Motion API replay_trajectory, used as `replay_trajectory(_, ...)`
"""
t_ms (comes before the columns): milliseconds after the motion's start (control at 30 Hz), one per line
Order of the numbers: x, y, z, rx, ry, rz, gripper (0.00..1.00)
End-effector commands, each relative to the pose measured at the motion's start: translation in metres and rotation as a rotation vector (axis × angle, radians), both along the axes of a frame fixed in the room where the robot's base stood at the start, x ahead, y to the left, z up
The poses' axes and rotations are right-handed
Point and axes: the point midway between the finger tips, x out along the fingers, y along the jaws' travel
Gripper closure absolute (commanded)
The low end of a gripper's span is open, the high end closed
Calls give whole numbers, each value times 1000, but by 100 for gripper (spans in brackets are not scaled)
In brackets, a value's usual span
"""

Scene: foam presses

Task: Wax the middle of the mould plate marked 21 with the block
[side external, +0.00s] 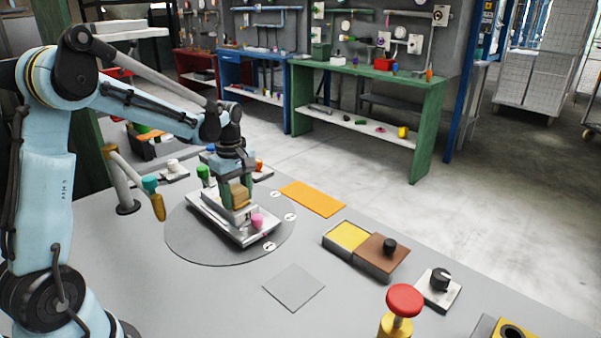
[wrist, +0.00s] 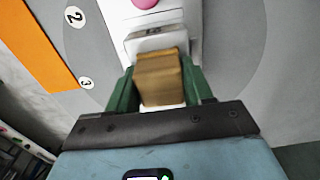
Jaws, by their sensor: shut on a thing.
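The block (side external: 241,196) is tan-brown and sits between the green fingers of my gripper (side external: 236,188). In the wrist view the block (wrist: 158,80) shows between both fingers, so my gripper is shut on it. Below it is a pale mould plate (side external: 228,228) on a grey round table. The block is low over the plate's middle; I cannot tell whether it touches. A small dark mark (wrist: 153,31) shows beyond the block, too small to read.
The round table (side external: 190,245) carries white number tags, 2 and 3 among them. An orange sheet (side external: 313,199) lies beside it. A box with yellow (side external: 347,236) and brown tops, a black knob (side external: 440,279) and a red button (side external: 404,300) stand to the right. A grey square (side external: 293,287) lies in front.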

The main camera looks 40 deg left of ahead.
Motion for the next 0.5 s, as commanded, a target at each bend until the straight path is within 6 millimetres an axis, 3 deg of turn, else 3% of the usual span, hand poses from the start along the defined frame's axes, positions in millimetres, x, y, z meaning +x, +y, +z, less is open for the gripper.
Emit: replay_trajectory(500, 0, 49, 0, 0, 0, 3, 78)
